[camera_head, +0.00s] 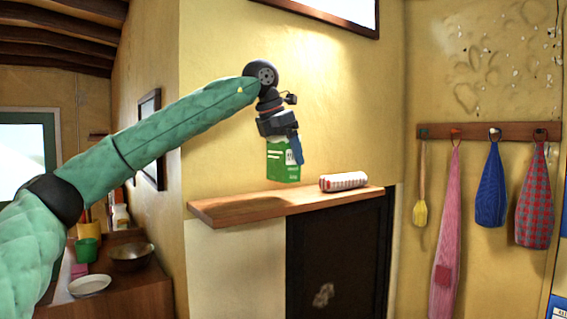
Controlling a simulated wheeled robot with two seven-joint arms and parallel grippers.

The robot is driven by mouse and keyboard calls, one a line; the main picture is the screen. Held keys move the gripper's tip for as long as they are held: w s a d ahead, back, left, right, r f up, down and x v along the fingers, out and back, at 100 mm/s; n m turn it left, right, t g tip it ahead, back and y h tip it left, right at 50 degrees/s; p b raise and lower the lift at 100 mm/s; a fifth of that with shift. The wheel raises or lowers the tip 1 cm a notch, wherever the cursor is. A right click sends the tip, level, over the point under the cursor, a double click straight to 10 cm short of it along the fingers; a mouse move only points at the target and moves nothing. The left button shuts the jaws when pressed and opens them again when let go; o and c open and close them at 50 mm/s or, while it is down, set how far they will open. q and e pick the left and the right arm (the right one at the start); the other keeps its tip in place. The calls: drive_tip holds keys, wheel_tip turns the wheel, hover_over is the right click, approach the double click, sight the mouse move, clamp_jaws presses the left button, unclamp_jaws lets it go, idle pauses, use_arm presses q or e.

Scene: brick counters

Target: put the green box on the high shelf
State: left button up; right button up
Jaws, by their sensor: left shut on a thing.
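The green box (279,163) is a small upright carton with white print. My left gripper (284,140) points down and is shut on its upper part. The box hangs above the high shelf (235,209), a wooden ledge on the yellow wall, close over its board. A dark shadow lies on the shelf below and to the left of the box. I cannot tell whether the box's bottom touches the board. My right gripper is not in view.
A red and white packet (343,181) lies on the shelf to the right of the box. The shelf's left part is bare. A peg rail (488,131) with hanging cloths is at right.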

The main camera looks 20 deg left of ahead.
sight(282, 171)
use_arm(q)
drive_tip(key=shift+w+a+f, duration=0.15)
drive_tip(key=shift+a+f, duration=0.1)
drive_tip(key=shift+a, duration=0.3)
drive_tip(key=shift+d+f+p, duration=0.15)
drive_tip(key=shift+f+p, duration=0.45)
drive_tip(key=shift+p, duration=0.3)
wheel_tip(282, 171, down, 2)
drive_tip(key=shift+p, duration=0.7)
drive_tip(key=shift+f, duration=0.45)
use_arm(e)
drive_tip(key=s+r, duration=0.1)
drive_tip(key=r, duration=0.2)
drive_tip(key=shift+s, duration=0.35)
use_arm(q)
drive_tip(key=shift+f, duration=0.15)
drive_tip(key=o, duration=1)
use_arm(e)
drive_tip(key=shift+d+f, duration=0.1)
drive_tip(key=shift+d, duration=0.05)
